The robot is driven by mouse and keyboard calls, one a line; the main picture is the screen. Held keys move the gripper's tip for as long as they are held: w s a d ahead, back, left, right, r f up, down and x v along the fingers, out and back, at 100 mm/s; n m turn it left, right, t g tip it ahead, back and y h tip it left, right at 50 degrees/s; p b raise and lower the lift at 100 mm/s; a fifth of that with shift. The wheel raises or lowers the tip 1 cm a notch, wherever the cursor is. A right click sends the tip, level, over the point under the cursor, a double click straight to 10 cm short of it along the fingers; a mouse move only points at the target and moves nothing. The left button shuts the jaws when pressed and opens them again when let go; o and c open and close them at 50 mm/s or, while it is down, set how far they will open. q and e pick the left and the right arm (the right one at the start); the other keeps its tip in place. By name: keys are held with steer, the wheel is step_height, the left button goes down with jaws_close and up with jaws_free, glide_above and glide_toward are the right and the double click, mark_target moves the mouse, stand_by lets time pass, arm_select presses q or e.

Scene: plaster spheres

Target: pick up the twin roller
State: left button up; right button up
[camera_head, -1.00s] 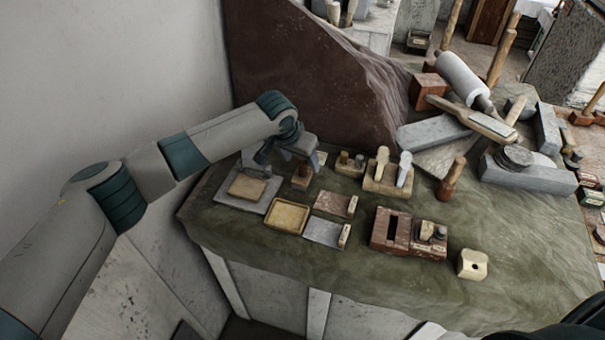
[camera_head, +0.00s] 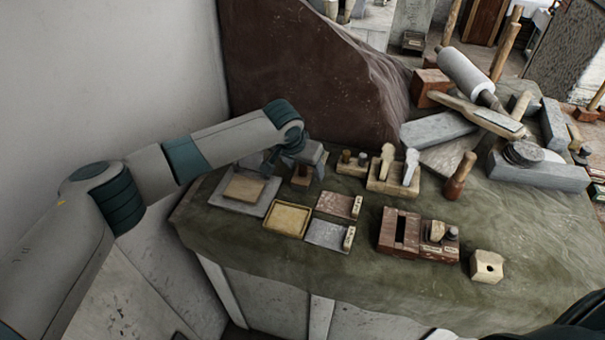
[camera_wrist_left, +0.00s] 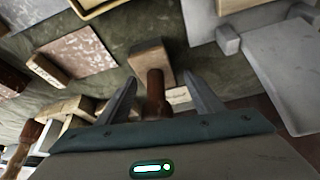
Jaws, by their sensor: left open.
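My left gripper (camera_head: 296,163) hangs over the back left of the cloth-covered table, fingers down and open. Below it in the head view is a small wooden block with a brown handle (camera_head: 302,175), partly hidden by the gripper. In the left wrist view the brown handle (camera_wrist_left: 155,88) rises between the spread fingers (camera_wrist_left: 161,79), with a gap on each side. No piece clearly reads as the twin roller. A wooden holder (camera_head: 376,184) to the right bears two upright pieces, one cream (camera_head: 387,160) and one white (camera_head: 410,165). My right gripper is not in view.
A grey tray (camera_head: 225,198) and a yellow tray (camera_head: 287,221) lie in front of the gripper. A brown rock slab (camera_head: 310,70) rises behind it. Brick-red blocks (camera_head: 390,228) and a grey stone pile (camera_head: 440,131) stand right.

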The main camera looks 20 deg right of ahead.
mark_target(308, 170)
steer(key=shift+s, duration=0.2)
arm_select(q)
steer(key=c, duration=1.2)
steer(key=shift+c, duration=0.2)
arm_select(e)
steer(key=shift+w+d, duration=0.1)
arm_select(q)
steer(key=shift+w, duration=0.1)
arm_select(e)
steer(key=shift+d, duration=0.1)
